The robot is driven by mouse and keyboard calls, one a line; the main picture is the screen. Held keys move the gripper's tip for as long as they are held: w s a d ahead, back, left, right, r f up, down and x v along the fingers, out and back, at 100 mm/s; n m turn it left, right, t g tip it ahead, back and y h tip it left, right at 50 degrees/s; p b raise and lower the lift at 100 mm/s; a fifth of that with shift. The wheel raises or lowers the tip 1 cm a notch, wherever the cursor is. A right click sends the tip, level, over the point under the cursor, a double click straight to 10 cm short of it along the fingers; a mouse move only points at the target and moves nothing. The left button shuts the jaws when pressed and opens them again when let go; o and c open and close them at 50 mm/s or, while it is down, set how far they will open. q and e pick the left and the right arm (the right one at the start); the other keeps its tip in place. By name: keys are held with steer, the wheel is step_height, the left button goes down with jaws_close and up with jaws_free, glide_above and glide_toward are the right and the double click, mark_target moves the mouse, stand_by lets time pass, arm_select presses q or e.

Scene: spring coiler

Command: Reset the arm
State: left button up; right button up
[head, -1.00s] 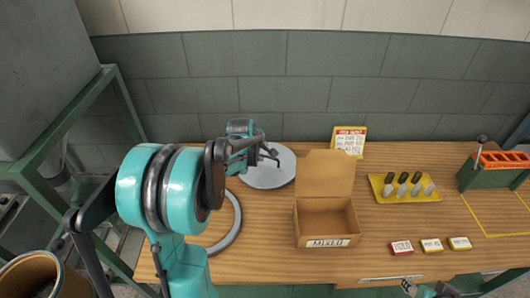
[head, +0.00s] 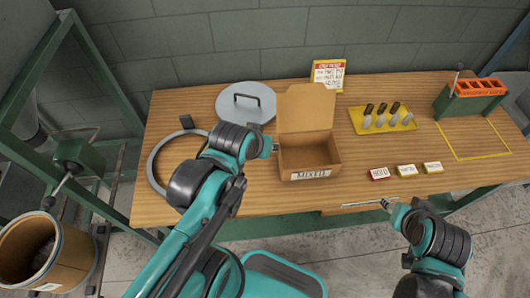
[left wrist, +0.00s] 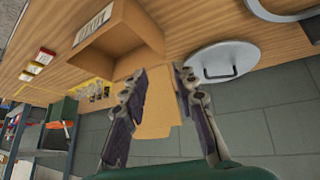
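My left gripper (left wrist: 162,85) is open and empty in the left wrist view, with the cardboard box and its raised flap beyond the fingers. In the head view my left arm reaches over the table, and its gripper (head: 270,147) is beside the left wall of the open cardboard box (head: 312,157) labelled MIXED; I cannot tell whether they touch. My right gripper (head: 386,203) is low at the table's front edge, too small to show its opening. A grey round lid with a handle (head: 246,103) lies flat behind the left gripper.
A grey ring (head: 152,165) lies at the table's left. A yellow tray (head: 357,120) with several dark-topped pieces, label cards (head: 406,171), a sign (head: 328,74) and a green-orange rack (head: 470,100) stand right. An open drum (head: 75,262) stands on the floor left.

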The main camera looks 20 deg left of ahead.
arm_select(q)
steer(key=shift+s+d+f+m, duration=0.25)
steer(key=shift+s+d+m, duration=0.05)
steer(key=shift+s+m, duration=0.25)
steer(key=shift+s+d+f+m, duration=0.2)
steer(key=shift+s+d+m, duration=0.05)
steer(key=shift+s+m, duration=0.25)
steer(key=shift+f+b, duration=0.35)
steer(key=shift+f, duration=0.05)
